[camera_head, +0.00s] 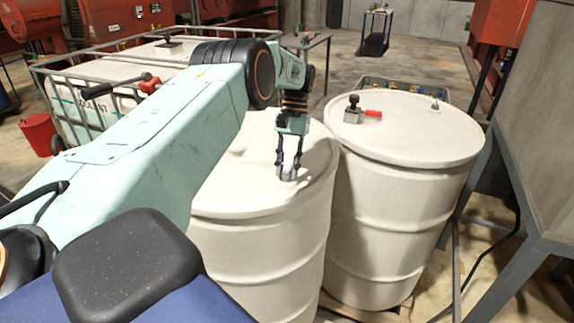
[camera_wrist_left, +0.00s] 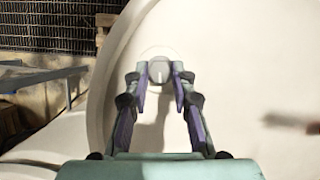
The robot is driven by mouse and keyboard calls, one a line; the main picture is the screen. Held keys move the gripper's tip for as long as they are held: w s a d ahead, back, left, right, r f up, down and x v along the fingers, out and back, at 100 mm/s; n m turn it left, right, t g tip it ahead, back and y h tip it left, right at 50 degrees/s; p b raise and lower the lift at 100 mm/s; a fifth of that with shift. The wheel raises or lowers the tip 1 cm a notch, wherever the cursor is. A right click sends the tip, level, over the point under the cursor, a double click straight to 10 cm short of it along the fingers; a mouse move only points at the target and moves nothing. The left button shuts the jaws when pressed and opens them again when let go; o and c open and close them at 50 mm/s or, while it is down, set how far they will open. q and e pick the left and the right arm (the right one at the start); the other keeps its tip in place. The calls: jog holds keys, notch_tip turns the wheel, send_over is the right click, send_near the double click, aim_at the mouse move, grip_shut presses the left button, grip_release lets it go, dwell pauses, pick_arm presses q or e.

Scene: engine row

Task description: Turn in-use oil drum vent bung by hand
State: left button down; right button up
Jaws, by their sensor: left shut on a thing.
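Two white drums stand side by side, the left drum (camera_head: 262,250) and the right drum (camera_head: 400,215). My left gripper (camera_head: 288,176) points down at the left drum's lid near its right edge. In the left wrist view, its fingertips (camera_wrist_left: 159,82) are on either side of a small round grey bung (camera_wrist_left: 159,68) with a pale line on its face. The left gripper is shut on this bung, which sits at the lid; in the head view the fingers mostly hide it. My right gripper is in neither view.
The right drum's lid carries a dark-knobbed fitting with a red handle (camera_head: 372,114) and a small bung (camera_head: 435,107). A caged white tank (camera_head: 110,85) stands behind left, with a red bucket (camera_head: 38,134). A grey metal cabinet (camera_head: 540,120) bounds the right.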

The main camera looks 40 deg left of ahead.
aim_at(288, 171)
pick_arm(q)
jog(key=shift+w+r+m+y, duration=0.2)
jog(key=shift+r+m+y, duration=0.1)
jog(key=shift+m, duration=0.3)
jog(key=c, duration=1.5)
grip_release()
jog(key=o, duration=0.4)
jog(key=shift+s+f, duration=0.15)
notch_tip(288, 171, up, 10)
jog(key=shift+d, duration=0.1)
